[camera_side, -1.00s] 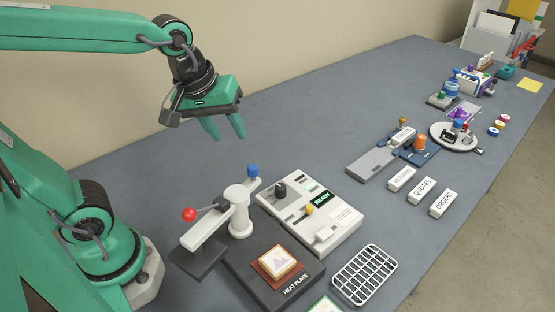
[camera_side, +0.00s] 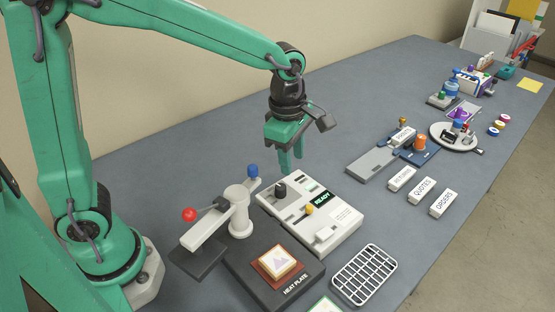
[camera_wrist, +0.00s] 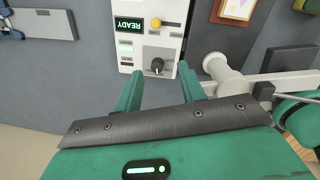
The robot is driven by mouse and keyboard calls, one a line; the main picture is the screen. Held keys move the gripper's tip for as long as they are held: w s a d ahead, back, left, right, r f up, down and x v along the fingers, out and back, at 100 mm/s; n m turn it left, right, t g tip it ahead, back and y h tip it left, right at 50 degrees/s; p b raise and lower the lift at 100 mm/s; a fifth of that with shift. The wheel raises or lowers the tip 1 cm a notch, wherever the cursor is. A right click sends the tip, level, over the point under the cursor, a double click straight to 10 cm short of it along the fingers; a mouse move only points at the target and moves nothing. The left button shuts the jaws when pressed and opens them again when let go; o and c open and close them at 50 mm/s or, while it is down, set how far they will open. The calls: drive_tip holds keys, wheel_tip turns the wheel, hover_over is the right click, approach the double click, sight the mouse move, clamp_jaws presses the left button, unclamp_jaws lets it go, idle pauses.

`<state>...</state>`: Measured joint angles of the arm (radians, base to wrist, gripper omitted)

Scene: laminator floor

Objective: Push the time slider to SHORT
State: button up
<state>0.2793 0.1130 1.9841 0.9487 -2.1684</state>
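The white control box (camera_side: 325,222) stands on the table right of the lever post. A yellow knob (camera_side: 309,209) sits in a slot on its top, which looks like the time slider; it also shows in the wrist view (camera_wrist: 156,22), at the left end of its slot there. I cannot read a SHORT mark. A black dial (camera_side: 281,190) sits at the box's back left corner, below the green READY display (camera_wrist: 128,24) in the wrist view. My gripper (camera_side: 292,164) is open and empty, fingers down, above the back of the box; in the wrist view its fingertips (camera_wrist: 160,68) flank the dial.
Bare table lies behind the box.

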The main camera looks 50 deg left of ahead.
sight(310, 206)
drive_tip(key=d+f+n, duration=0.1)
drive_tip(key=w+d+f+n, duration=0.1)
drive_tip(key=f+n, duration=0.1)
drive_tip(key=w+d+f+n+g, duration=0.1)
drive_tip(key=n, duration=0.1)
drive_tip(key=shift+w+d+f, duration=0.25)
drive_tip(key=shift+d+f, duration=0.15)
drive_tip(key=shift+f, duration=0.15)
drive_tip(key=shift+f, duration=3.75)
clamp_jaws()
